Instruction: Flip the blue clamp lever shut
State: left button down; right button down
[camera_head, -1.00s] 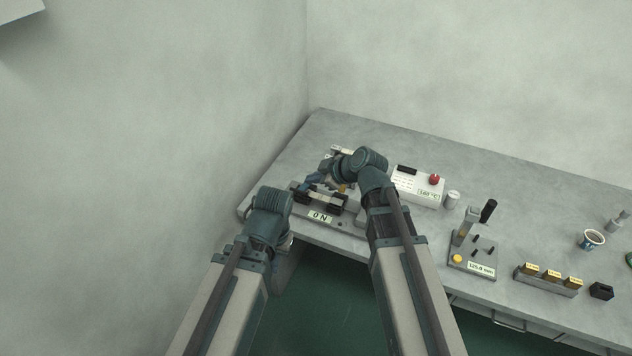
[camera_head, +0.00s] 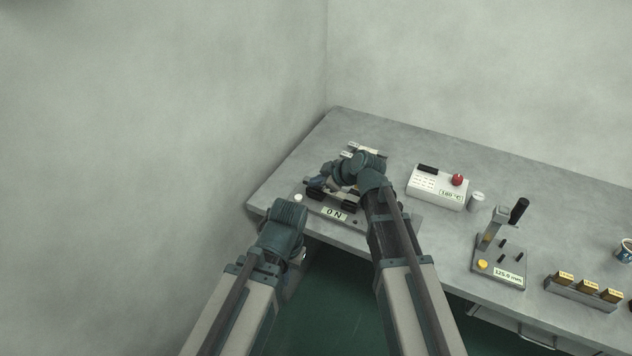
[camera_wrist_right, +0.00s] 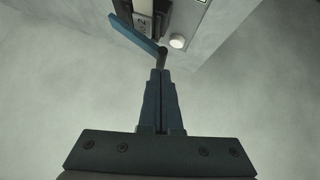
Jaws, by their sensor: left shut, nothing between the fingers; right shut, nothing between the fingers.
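The blue clamp lever (camera_wrist_right: 136,33) shows at the top of the right wrist view as a slanted flat bar beside a block labelled 2. In the head view it is mostly hidden by my right wrist. My right gripper (camera_wrist_right: 161,76) is shut and empty, its fingertips just below the lever's lower right end; I cannot tell whether they touch it. My left gripper (camera_head: 295,262) hangs in front of the table's front edge, below the clamp machine with the ON label (camera_head: 334,213). It is shut and empty, and its fingertips are hard to make out.
A white round knob (camera_wrist_right: 177,42) is near the lever. A wall is at the left.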

jog(key=shift+f, duration=0.1)
jog(key=b, duration=0.1)
jog(key=s+f+t+b, duration=0.1)
jog(key=f+b, duration=0.1)
jog(key=shift+s+a+f+n+h, duration=0.2)
jog(key=shift+a+n+h, duration=0.1)
jog(key=shift+n, duration=0.1)
jog(key=shift+a+f+t+b, duration=0.15)
jog(key=shift+f+t+b, duration=0.3)
jog(key=shift+b, duration=0.45)
jog(key=shift+r, duration=0.2)
jog(key=shift+r+p, duration=0.7)
jog(key=shift+p, duration=0.2)
jog(key=shift+s+r, duration=0.1)
